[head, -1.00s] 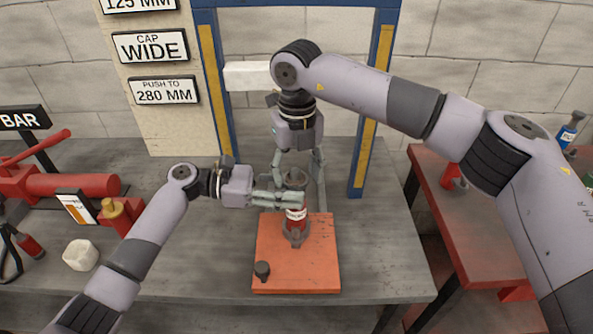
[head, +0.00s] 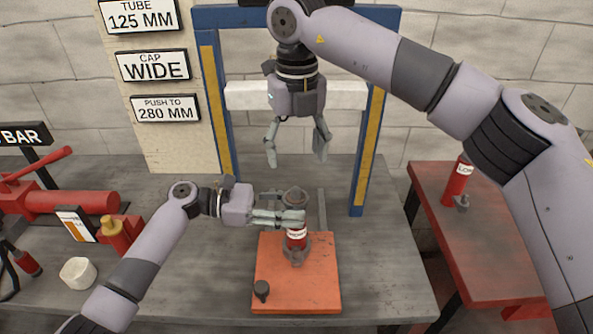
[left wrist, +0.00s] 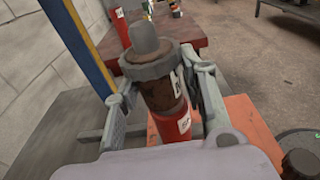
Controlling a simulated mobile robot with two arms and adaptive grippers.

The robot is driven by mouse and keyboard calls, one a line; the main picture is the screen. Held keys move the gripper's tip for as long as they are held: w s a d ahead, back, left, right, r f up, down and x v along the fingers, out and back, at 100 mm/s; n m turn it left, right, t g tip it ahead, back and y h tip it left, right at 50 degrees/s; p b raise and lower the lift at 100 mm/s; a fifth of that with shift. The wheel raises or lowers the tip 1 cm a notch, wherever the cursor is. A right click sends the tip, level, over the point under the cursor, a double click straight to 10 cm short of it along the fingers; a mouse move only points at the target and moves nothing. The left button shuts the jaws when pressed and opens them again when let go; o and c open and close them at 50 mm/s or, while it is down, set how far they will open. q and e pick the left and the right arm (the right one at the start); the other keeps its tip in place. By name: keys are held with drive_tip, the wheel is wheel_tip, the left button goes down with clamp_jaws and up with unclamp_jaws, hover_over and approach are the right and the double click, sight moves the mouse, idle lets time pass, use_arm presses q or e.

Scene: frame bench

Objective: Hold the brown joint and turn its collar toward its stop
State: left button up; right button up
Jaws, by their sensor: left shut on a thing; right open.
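The brown joint (left wrist: 160,93) stands upright on the orange board (head: 270,272), with a red, white-labelled lower part (head: 297,238). The collar's stop cannot be made out.
A blue and yellow frame (head: 212,115) with a white crossbar stands behind. A small dark knob (head: 261,290) sits on the board's front left. A red press (head: 75,200) and a white block (head: 78,273) are at left. A red table (head: 480,240) is at right.

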drive_tip(key=shift+r, duration=1)
drive_tip(key=w+d+f+m+g+y, duration=0.1)
drive_tip(key=w+d+m+g+y, duration=0.25)
drive_tip(key=m, duration=1.15)
drive_tip(key=shift+t, duration=0.45)
drive_tip(key=x, duration=1.1)
drive_tip(key=shift+s+d+f, duration=0.15)
drive_tip(key=shift+d+f, duration=0.1)
drive_tip(key=shift+f, duration=0.15)
drive_tip(key=c, duration=1.2)
drive_tip(key=shift+o, duration=0.2)
